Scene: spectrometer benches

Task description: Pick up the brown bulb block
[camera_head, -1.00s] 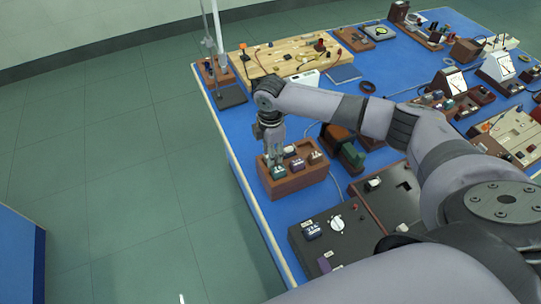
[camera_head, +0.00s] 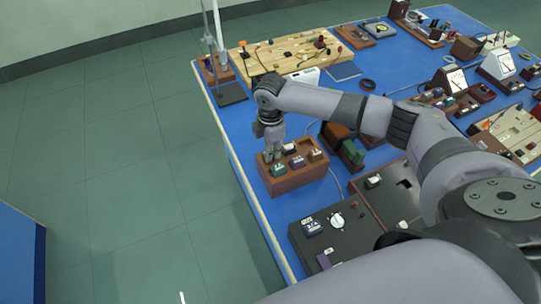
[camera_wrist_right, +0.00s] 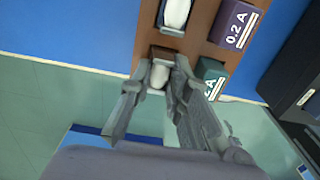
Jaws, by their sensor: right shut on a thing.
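The brown bulb block (camera_wrist_right: 163,52), with a white bulb (camera_wrist_right: 159,74) on it, sits between the fingers of my right gripper (camera_wrist_right: 156,80) in the right wrist view. The gripper is shut on it, at the end of a brown wooden tray (camera_wrist_right: 143,40). My left gripper is not in view.
A dark panel box (camera_head: 340,235) stands close in front of the tray. A brown and green piece (camera_head: 350,152) lies to the right. A wooden board (camera_head: 285,55) and a stand (camera_head: 230,95) are behind. The blue bench's left edge is near.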

